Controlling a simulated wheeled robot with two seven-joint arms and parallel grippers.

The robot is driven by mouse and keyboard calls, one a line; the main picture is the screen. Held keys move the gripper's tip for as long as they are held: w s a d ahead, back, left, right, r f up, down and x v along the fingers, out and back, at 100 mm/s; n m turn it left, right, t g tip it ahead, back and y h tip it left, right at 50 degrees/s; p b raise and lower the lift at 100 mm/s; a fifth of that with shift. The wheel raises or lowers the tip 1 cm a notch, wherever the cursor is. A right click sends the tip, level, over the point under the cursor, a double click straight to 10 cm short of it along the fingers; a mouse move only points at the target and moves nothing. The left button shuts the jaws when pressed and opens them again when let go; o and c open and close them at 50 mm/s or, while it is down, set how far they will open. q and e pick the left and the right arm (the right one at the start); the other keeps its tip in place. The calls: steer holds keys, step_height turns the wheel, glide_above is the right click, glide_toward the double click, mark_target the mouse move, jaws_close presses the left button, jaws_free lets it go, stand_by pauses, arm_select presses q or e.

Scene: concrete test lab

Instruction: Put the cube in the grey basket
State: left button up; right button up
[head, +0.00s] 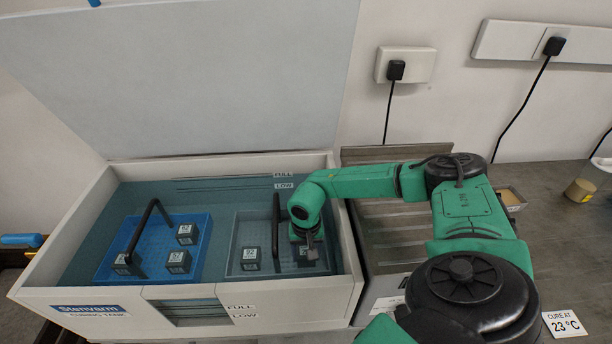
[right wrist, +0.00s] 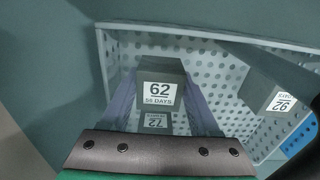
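The grey basket (head: 238,225), perforated with a dark handle, sits in the water tank at centre; its wall also shows in the right wrist view (right wrist: 225,48). My right gripper (head: 312,240) is over its right part. In the right wrist view, its fingers (right wrist: 162,105) close on both sides of a dark grey cube labelled "62, 50 DAYS" (right wrist: 160,72). This cube is mostly hidden in the head view. Another cube (head: 307,254), its label upside down in the right wrist view (right wrist: 157,122), lies below it in the basket. My left gripper is not in view.
Another cube (head: 250,259) stands in the grey basket's left part. A blue basket (head: 150,243) with several cubes is on the left. The white tank rim (head: 345,235) surrounds both. A grey ribbed surface (head: 392,235) lies right of the tank, partly behind my arm.

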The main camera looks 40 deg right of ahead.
steer(key=o, duration=0.4)
steer(key=shift+r, duration=0.2)
step_height(320, 180, up, 12)
steer(key=shift+b, duration=0.3)
